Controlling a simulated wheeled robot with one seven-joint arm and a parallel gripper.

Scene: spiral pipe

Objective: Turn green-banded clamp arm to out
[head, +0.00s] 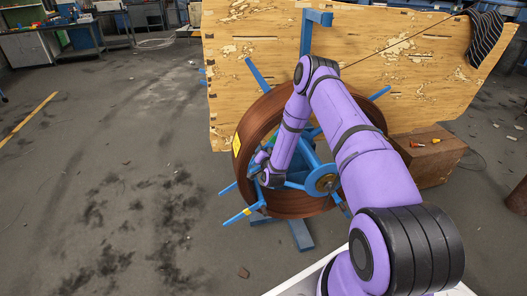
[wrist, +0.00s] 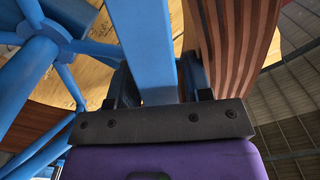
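A large reel of brown ribbed pipe (head: 292,205) stands on a blue frame with a hub (head: 327,183) and several blue arms. My gripper (head: 262,165) is at the reel's left side, partly hidden by my own wrist. In the wrist view, my gripper's dark fingers (wrist: 160,85) stand on both sides of a blue bar (wrist: 145,40). I cannot tell whether they press on it. The brown pipe (wrist: 232,45) is close on the right.
A worn plywood panel (head: 270,55) stands behind the reel, with a dark striped cloth (head: 486,38) over its right corner. A wooden box (head: 430,158) with small tools is at the right. The floor (head: 120,180) at the left is mostly clear.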

